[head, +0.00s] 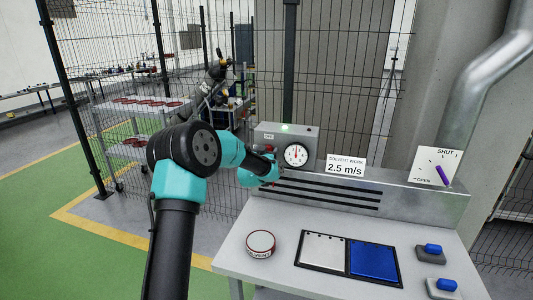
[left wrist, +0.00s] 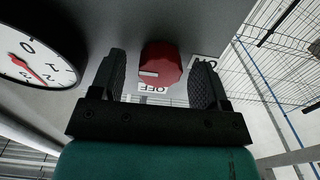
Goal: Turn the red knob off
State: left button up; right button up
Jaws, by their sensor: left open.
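The red knob (left wrist: 160,62) is on the grey face of a control box (head: 307,137) and lies between the two open fingers of my left gripper (left wrist: 160,82). The fingers stand on either side of it with gaps and do not grip it. The knob has a white mark at its lower left. In the head view my left gripper (head: 271,172) is at the box's lower left; the arm mostly hides the knob there. My right gripper is not in view.
A round dial gauge (head: 296,155) is right beside the knob on the box. A green light (head: 287,127) shows on top. The bench (head: 330,225) below holds a red-sided round tin (head: 261,244), a silver and blue panel (head: 372,260) and blue switches (head: 432,249). Wire fencing stands behind.

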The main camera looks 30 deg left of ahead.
pick_arm(q)
jog(key=shift+c, duration=0.3)
jog(key=c, duration=0.9)
jog(key=shift+o, duration=0.2)
jog(key=shift+n, duration=9)
